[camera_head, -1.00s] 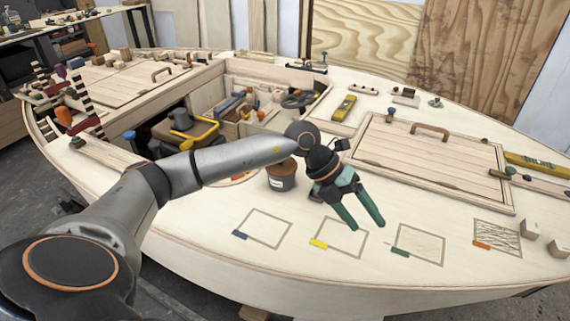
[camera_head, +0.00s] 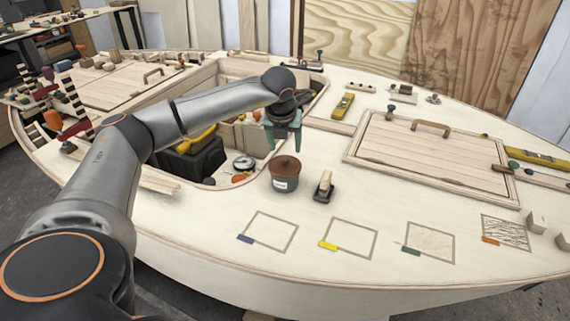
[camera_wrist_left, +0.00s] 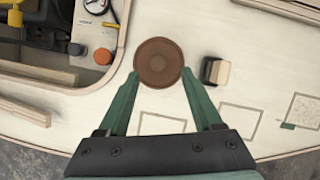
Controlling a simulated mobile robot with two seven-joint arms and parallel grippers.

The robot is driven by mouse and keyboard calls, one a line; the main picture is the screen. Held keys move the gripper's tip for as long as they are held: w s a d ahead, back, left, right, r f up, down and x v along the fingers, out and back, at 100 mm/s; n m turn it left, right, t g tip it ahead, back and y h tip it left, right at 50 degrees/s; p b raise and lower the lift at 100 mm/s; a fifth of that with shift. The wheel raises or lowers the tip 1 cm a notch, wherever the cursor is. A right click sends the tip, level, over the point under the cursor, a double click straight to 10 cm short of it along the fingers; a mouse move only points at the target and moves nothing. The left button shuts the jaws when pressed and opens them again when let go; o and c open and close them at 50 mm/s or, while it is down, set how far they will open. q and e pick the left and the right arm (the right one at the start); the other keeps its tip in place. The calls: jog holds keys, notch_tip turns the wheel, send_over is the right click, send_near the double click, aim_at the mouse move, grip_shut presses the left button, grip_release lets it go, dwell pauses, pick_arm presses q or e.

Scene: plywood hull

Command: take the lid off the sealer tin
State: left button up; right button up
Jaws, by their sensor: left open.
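The sealer tin (camera_head: 285,183) stands upright on the pale plywood deck, a dark grey tin with a white label. Its round brown lid (camera_head: 285,163), with a small knob, sits on top. The lid also shows from above in the left wrist view (camera_wrist_left: 158,62). My left gripper (camera_head: 284,146) is open and empty, its green fingers pointing down, seen just above and behind the lid in the head view. In the wrist view its fingertips flank the near side of the lid, apart from it. My right gripper is not in view.
A small block-like tool (camera_head: 323,187) stands right of the tin. An open cockpit recess with a black and yellow container (camera_head: 195,152) lies to the left, near a round white gauge (camera_head: 243,162). Outlined squares (camera_head: 270,232) mark the clear deck in front.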

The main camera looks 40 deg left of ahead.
aim_at(284, 158)
pick_arm(q)
jog(key=shift+s+x, duration=0.2)
jog(key=shift+x, duration=2.8)
jog(key=shift+a, duration=0.1)
grip_shut()
